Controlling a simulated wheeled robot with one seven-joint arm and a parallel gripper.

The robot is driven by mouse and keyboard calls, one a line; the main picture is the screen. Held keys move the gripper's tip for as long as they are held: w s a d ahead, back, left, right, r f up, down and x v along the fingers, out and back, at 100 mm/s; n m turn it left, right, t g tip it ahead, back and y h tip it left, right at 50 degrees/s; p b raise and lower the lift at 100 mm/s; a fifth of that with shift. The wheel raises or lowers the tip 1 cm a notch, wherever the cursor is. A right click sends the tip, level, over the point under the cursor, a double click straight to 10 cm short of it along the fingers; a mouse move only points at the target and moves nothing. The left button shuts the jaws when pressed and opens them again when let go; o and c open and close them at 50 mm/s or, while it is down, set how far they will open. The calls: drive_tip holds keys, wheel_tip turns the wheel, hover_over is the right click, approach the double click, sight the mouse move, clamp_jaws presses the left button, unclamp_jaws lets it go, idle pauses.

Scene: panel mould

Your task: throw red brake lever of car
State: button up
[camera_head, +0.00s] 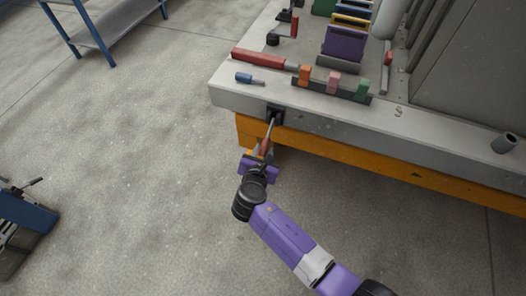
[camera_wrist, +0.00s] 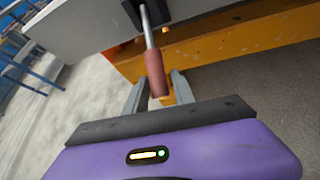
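The brake lever hangs from a black bracket (camera_head: 275,114) on the side of the car (camera_head: 330,120), which has a grey top over an orange frame (camera_head: 300,142). It has a metal rod and a dull red grip (camera_head: 265,146), which also shows in the wrist view (camera_wrist: 155,74). My gripper (camera_head: 261,157) is at the lower end of the lever. In the wrist view, its two fingers (camera_wrist: 157,90) stand apart on either side of the grip, with gaps visible on both sides. The grip's tip is between the fingers.
On the car's top lie a red-handled tool (camera_head: 262,58), a small blue piece (camera_head: 249,79) and a rack with orange, pink and green blocks (camera_head: 333,84). A blue-framed shelf (camera_head: 95,35) stands at upper left.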

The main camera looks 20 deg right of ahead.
drive_tip(key=shift+o, duration=0.6)
drive_tip(key=p+v, duration=0.1)
drive_tip(key=v, duration=0.6)
drive_tip(key=shift+s+a+r, duration=0.15)
drive_tip(key=shift+s+a, duration=0.05)
drive_tip(key=shift+s, duration=0.1)
